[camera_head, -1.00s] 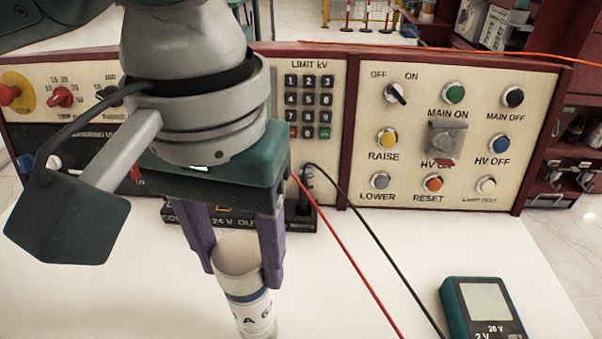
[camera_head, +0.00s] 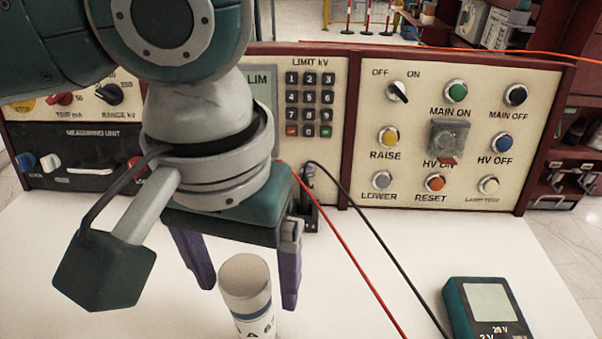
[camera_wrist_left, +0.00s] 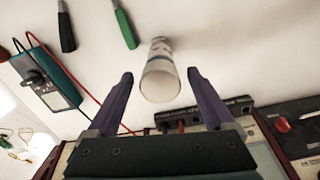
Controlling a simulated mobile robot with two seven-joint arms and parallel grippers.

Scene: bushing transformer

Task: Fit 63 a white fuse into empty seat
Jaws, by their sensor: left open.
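A white fuse (camera_head: 244,287) with a blue band and dark lettering stands roughly upright near the bottom of the head view, where its lower end is cut off. It also shows in the left wrist view (camera_wrist_left: 160,76), end toward the camera. My left gripper (camera_head: 248,295), with purple fingers, is open. One finger is on each side of the fuse, with visible gaps in both views. The fingertips in the left wrist view (camera_wrist_left: 160,73) are apart from the fuse too. I cannot make out an empty seat. My right gripper is not in view.
A control panel (camera_head: 455,135) with buttons and a keypad stands behind the white table (camera_head: 390,245). A meter (camera_head: 487,310) lies at the right, with red and black leads crossing the table. Black and green probe-like handles (camera_wrist_left: 124,25) show in the left wrist view.

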